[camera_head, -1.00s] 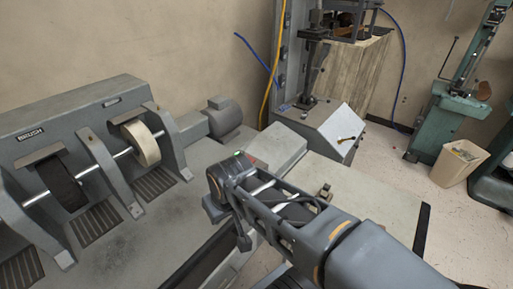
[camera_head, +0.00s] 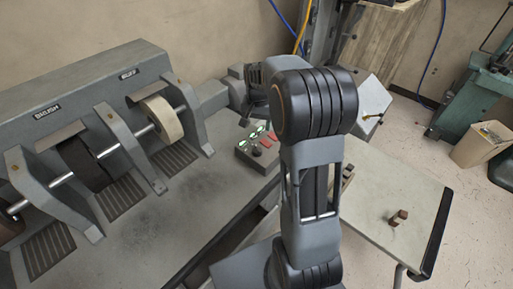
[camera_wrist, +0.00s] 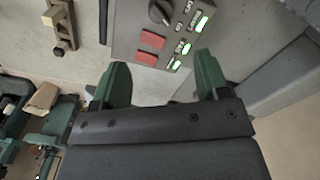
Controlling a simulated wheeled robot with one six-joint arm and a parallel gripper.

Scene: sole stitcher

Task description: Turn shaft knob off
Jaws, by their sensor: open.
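A grey control box (camera_head: 252,158) sits on the bench beside the brush machine, with green-lit labels, red buttons and dark knobs. In the wrist view the control box (camera_wrist: 125,35) fills the top middle. There it shows a black knob (camera_wrist: 160,12) at the top edge, two red buttons and several green-lit labels. In the head view my arm hides the fingers.
The brush machine (camera_head: 90,95) with its shaft and wheels stands left of the box. A pale table (camera_head: 375,205) with a small brown block (camera_head: 398,218) is at right. The bench front is clear.

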